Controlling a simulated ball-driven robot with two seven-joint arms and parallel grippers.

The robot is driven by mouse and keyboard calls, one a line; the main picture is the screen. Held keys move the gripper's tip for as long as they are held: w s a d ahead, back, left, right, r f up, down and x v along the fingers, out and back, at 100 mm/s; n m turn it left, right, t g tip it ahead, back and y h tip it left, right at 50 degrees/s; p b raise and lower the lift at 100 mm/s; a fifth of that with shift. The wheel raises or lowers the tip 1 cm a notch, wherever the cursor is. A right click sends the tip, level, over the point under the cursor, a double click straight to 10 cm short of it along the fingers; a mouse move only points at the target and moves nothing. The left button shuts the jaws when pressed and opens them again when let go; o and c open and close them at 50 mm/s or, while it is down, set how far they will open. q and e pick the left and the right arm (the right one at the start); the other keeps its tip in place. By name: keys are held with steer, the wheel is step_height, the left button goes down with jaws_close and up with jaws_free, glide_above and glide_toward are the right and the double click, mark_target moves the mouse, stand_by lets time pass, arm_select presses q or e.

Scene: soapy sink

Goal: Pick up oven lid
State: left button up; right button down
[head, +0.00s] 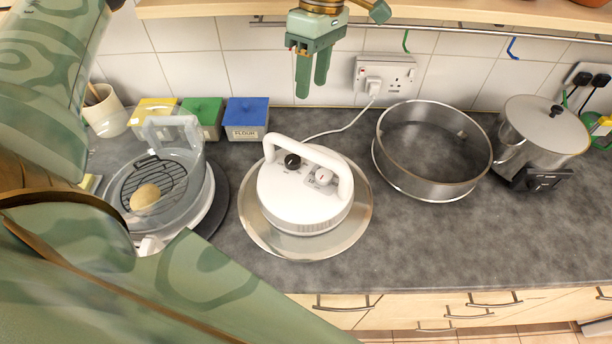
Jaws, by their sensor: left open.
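The oven lid (303,195) is white and round, with an arched handle (335,165), a black knob and a second dial on top. It sits on a wide round glass rim on the grey worktop, in the middle of the head view. My left gripper (313,80) is at the top middle, above and behind the lid, in front of the tiled wall. Its two fingers point down, apart and empty, and do not touch the lid. My right gripper is not in view.
A glass bowl (190,195) with a rack and a potato (145,196) stands left. A metal ring (432,183) and a steel pot (523,150) are right. Tins (246,133) and a plugged-in white cord (345,127) lie behind. The worktop right of the lid's front is clear.

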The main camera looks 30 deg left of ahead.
arm_select(q)
glide_above(306, 152)
steer(key=w, duration=0.2)
steer(key=f, duration=0.6)
steer(key=a+f, duration=0.1)
steer(key=f, duration=0.3)
steer(key=shift+s, duration=0.15)
steer(key=shift+s+d+f, duration=0.1)
steer(key=shift+s+f, duration=0.05)
steer(key=shift+f, duration=0.85)
steer(key=shift+s+d+f, duration=0.1)
steer(key=shift+s+f, duration=0.05)
steer(key=shift+f, duration=0.9)
steer(key=shift+s+f, duration=0.15)
steer(key=shift+f, duration=0.85)
steer(key=shift+f, duration=0.25)
jaws_close()
steer(key=shift+r, duration=0.1)
